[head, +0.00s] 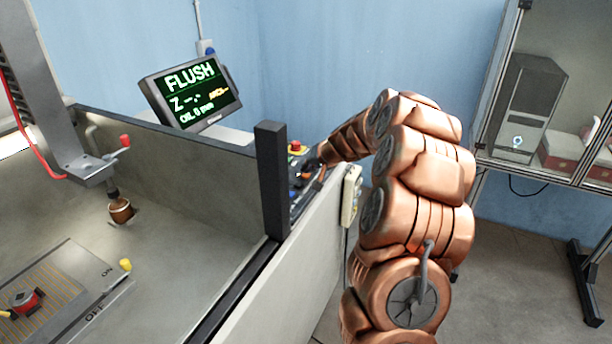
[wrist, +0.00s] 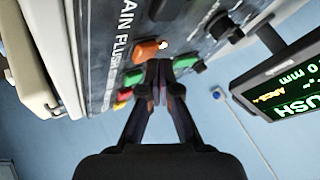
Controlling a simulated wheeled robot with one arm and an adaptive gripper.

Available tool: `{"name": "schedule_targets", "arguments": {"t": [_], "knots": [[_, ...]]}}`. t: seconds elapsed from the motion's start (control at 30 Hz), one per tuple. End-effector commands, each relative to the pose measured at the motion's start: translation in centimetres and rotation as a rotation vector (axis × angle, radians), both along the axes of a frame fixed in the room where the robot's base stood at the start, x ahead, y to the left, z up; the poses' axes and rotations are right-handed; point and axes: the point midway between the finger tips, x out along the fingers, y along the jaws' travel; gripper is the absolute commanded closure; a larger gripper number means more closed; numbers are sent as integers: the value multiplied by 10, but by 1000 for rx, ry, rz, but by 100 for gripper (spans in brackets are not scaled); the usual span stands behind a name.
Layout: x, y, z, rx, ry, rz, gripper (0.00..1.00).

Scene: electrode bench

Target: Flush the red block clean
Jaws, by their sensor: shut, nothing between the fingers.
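The red block (head: 26,301) sits on the slatted plate (head: 62,277) in the tank at lower left of the head view. A dark patch shows on its top. The tilted screen (head: 192,92) reads FLUSH and shows in the wrist view (wrist: 288,92). My gripper (wrist: 160,76) is shut and empty at the control panel (wrist: 112,45). Its tips are close beside an orange knob (wrist: 146,50) and a green button (wrist: 187,62); whether they touch cannot be told. Panel lettering ends in "AIN FLUSH".
A brown electrode (head: 120,210) hangs over the tank floor, left of the black post (head: 271,180). A yellow-tipped lever (head: 125,265) stands by ON and OFF marks. A pale box (head: 350,195) hangs on the tank's outer side. A cabinet (head: 545,95) stands at right.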

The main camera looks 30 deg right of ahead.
Motion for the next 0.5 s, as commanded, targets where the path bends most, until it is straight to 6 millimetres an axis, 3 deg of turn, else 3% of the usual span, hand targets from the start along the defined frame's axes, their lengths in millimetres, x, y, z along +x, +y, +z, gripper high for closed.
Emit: {"name": "schedule_targets", "arguments": {"t": [0.5], "knots": [[0,0,-5,0,0,0,100]]}}
